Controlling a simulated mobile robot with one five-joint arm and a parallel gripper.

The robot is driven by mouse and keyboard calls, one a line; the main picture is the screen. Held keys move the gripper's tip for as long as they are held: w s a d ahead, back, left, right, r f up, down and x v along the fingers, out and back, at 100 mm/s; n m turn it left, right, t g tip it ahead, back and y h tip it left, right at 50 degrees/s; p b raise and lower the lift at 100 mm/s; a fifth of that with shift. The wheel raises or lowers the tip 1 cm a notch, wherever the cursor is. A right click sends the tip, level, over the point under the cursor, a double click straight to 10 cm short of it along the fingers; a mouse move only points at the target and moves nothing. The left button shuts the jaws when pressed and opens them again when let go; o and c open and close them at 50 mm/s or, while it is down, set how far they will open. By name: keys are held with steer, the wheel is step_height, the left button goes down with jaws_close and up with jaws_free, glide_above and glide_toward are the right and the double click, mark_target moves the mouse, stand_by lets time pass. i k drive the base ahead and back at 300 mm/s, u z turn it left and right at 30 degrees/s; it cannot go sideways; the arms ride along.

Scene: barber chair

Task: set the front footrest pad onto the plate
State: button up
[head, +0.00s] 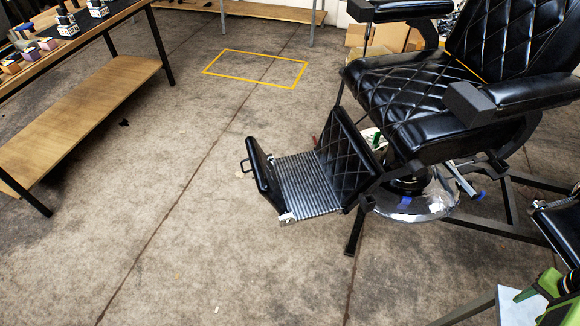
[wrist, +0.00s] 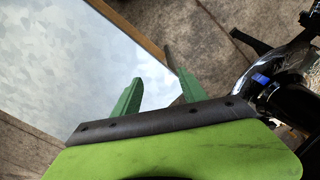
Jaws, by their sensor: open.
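The ribbed metal footrest plate (head: 305,185) sticks out low in front of the barber chair in the head view. A black pad with a small loop handle (head: 262,175) stands upright, slightly tilted, along the plate's outer left edge. I cannot tell whether it is fastened there. A quilted black pad (head: 350,155) stands at the plate's inner edge, by the seat. My gripper (wrist: 156,92) is open in the wrist view, with two green fingers apart and nothing between them. It also shows at the lower right of the head view (head: 526,294), well away from the plate.
A pale, shiny panel (wrist: 60,60) with a wooden edge lies below my gripper. The chair's round chrome base (head: 420,203) and dark frame bars stand right of the plate. A workbench (head: 85,115) is at left.

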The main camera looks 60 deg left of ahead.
mark_target(268, 183)
steer(key=z, duration=4.15)
steer(key=i, duration=0.1)
steer(key=u, duration=2.2)
steer(key=k, duration=2.05)
steer(key=u, duration=3.35)
steer(key=k, duration=0.6)
steer(key=z, duration=0.25)
steer(key=i, duration=0.55)
steer(key=u, duration=0.05)
